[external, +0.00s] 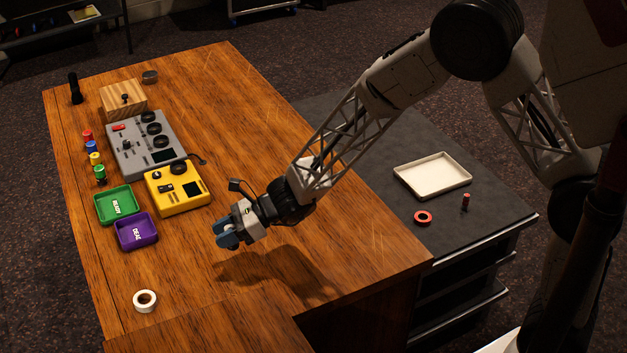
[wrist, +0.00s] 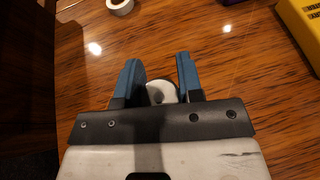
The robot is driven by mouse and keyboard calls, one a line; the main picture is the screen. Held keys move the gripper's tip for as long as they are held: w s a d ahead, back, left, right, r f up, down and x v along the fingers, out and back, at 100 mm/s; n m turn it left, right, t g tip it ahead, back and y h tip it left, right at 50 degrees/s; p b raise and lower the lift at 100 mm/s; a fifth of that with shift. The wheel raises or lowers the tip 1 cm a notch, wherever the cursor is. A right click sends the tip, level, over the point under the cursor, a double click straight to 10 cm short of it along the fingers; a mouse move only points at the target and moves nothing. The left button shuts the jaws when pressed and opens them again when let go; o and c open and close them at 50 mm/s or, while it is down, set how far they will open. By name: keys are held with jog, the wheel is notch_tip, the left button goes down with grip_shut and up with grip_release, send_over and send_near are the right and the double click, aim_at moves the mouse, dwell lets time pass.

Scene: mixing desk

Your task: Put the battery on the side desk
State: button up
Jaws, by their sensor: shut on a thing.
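My gripper (external: 228,236) hangs above the wooden desk, right of the purple tray. In the wrist view its blue fingers (wrist: 160,85) are shut on a pale, rounded thing (wrist: 159,92) with a dark spot. I cannot tell whether this is the battery; most of it is hidden by the fingers and gripper body. The dark grey side desk (external: 375,145) adjoins the wooden desk on the right. A small upright red cylinder (external: 466,202), perhaps a battery, stands on it.
The side desk also holds a white tray (external: 432,176) and a red ring (external: 423,218). On the wooden desk are a purple tray (external: 136,231), green tray (external: 117,205), yellow box (external: 178,190), grey mixer (external: 147,143) and white tape roll (external: 145,301). The wood below my gripper is clear.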

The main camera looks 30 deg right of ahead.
jog(key=w+a, duration=0.4)
jog(key=w, duration=0.1)
jog(key=w+a+f, duration=0.1)
jog(key=w+a, duration=0.1)
jog(key=w, duration=0.1)
jog(key=shift+w+a, duration=0.1)
jog(key=shift+a, duration=0.15)
jog(key=shift+f, duration=1.7)
jog(key=shift+f, duration=0.1)
jog(key=o, duration=1)
jog(key=v, duration=1.1)
jog(key=shift+d+r, duration=0.3)
jog(key=shift+d, duration=0.2)
